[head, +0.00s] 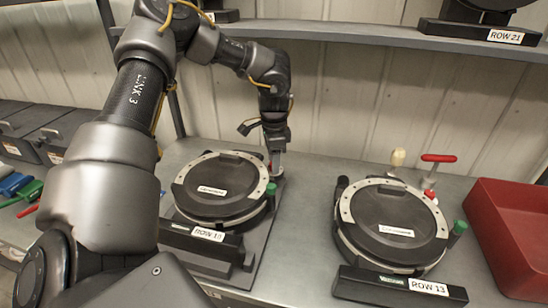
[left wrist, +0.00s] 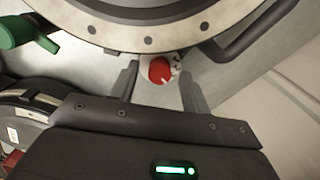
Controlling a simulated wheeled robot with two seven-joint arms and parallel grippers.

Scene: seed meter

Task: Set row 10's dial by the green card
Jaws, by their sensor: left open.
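The left seed meter (head: 221,187) has a dark round lid with a pale rim, and its front label (head: 207,234) seems to read ROW 10. My left gripper (head: 276,165) points down behind this meter's back right side. In the left wrist view, my open gripper (left wrist: 160,88) has one finger on each side of a small red round knob (left wrist: 159,70) with a white mark, probably the dial, beside the meter's rim (left wrist: 150,32). Contact between fingers and knob cannot be told. The dial's scale is not readable. No green card is seen. My right gripper is out of view.
A second meter (head: 392,222), labelled ROW 13, stands to the right with a red T-handle (head: 438,158) behind it. A red bin (head: 512,235) is at the far right. A green handle (left wrist: 22,28) sticks out near the gripper. A shelf (head: 350,36) runs above the bench.

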